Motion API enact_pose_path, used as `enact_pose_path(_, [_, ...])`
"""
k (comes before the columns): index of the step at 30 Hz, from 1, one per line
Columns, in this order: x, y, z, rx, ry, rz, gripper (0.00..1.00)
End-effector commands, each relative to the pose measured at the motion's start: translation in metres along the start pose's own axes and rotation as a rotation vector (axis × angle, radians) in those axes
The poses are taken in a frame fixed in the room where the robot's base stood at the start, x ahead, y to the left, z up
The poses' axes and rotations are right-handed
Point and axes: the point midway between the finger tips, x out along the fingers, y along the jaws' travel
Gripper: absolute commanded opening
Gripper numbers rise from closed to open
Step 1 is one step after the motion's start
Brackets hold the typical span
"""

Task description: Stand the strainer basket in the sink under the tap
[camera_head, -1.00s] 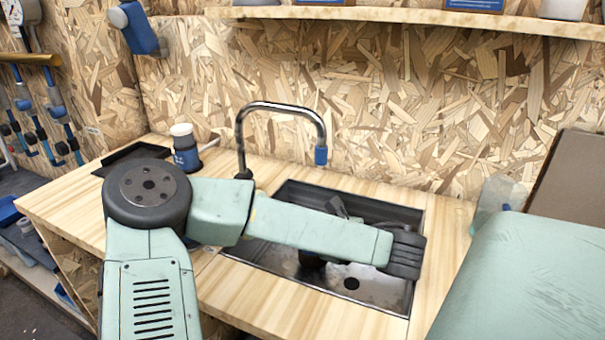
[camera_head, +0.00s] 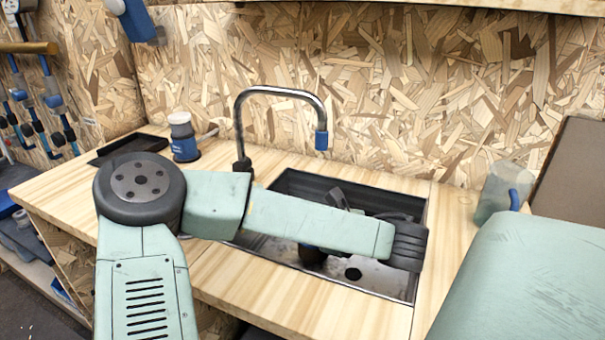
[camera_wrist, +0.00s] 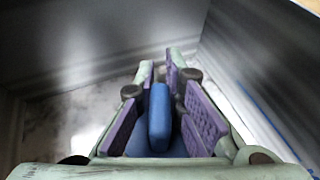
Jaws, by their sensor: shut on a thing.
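The sink (camera_head: 417,290) is a dark rectangular basin let into the wooden worktop, with a round drain hole (camera_head: 352,274) in its floor. The tap (camera_head: 280,91) is a chrome arch with a blue tip, rising behind the sink's left end. My arm crosses over the sink and hides much of its middle. In the wrist view my gripper (camera_wrist: 160,88) is down between the sink walls. Its purple pads are shut on a blue upright piece (camera_wrist: 159,118), which I take for the strainer basket's handle.
A white-lidded bottle with a blue band (camera_head: 184,138) stands left of the tap. A black tray (camera_head: 130,148) is let into the worktop farther left. A clear jug with a blue handle (camera_head: 497,190) stands right of the sink. The worktop's front strip is clear.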

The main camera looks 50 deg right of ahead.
Motion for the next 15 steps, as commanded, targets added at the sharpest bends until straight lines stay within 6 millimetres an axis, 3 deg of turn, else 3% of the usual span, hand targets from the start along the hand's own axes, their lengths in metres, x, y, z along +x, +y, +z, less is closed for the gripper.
enact_pose_path(1, [-0.0002,0.0000,0.0007,0.000,0.000,0.000,0.00])
enact_pose_path(2, [-0.0002,0.0000,0.0006,0.000,0.000,0.000,0.11])
enact_pose_path(9, [-0.0001,0.0000,0.0003,0.000,0.000,0.000,0.27])
enact_pose_path(15, [-0.0001,0.0000,0.0002,0.000,0.000,0.000,0.30])
